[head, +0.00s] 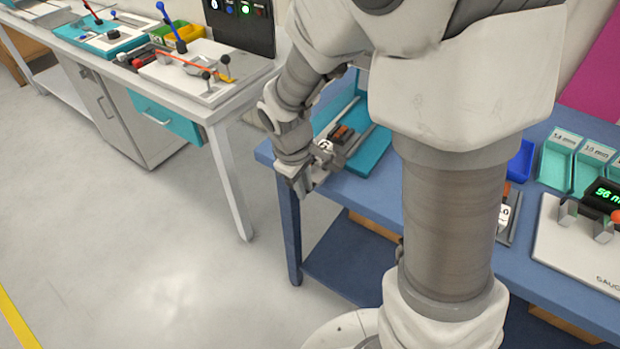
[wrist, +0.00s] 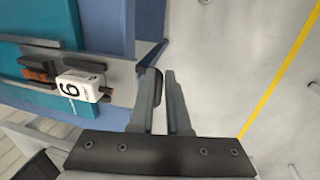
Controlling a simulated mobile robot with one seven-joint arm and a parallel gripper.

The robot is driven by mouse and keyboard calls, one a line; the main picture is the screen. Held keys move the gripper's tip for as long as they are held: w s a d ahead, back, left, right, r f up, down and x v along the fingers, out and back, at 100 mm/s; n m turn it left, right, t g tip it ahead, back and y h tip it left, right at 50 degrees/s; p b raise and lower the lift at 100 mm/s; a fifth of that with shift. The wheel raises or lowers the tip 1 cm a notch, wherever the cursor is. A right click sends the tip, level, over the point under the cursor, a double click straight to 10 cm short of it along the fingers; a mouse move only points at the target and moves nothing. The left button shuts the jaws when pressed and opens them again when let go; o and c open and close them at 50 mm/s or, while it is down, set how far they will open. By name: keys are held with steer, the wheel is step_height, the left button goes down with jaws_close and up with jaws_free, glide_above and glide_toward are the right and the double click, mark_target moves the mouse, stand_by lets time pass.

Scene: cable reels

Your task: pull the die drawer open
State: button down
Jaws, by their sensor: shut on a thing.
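The die drawer is a grey slide (wrist: 122,75) that sticks out of a teal base (wrist: 40,22) on the blue table. It also shows in the head view (head: 345,152), partly behind my arm. It carries a white block (wrist: 78,87) with a black digit like a 6, and an orange-brown piece beside it. The drawer's dark handle (wrist: 152,53) is at its outer end, near the table edge. My gripper (wrist: 162,74) is shut on this handle, though the exact contact is partly hidden. In the head view my gripper (head: 306,178) is at the table's left corner.
The blue table (head: 350,188) has a lower shelf and continues right, with teal bins (head: 558,160) and a white gauge plate (head: 580,245). A white bench (head: 215,105) with a teal-fronted drawer (head: 165,117) stands to the left. Open grey floor lies in front.

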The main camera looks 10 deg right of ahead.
steer(key=c, duration=0.9)
jaws_free()
steer(key=shift+r, duration=0.15)
steer(key=r+p, duration=0.1)
steer(key=r, duration=0.4)
steer(key=s+a+r, duration=0.1)
steer(key=r, duration=0.5)
steer(key=s+a+r+p, duration=0.1)
steer(key=r, duration=0.4)
steer(key=shift+s+a+r+p, duration=0.2)
steer(key=shift+r+p, duration=0.1)
steer(key=shift+r, duration=0.1)
steer(key=s+d+r+m+t, duration=0.1)
steer(key=s+d+m, duration=0.1)
steer(key=s+m, duration=0.1)
steer(key=s+d+r+m+t+y, duration=0.1)
steer(key=s+d+r+m, duration=0.1)
steer(key=s, duration=0.3)
steer(key=s+d+r+m+t, duration=0.1)
steer(key=s+d+m+t, duration=0.1)
steer(key=s+d+m, duration=0.2)
steer(key=shift+s+d+r+y, duration=0.2)
steer(key=shift+s+y, duration=0.1)
steer(key=shift+s, duration=0.05)
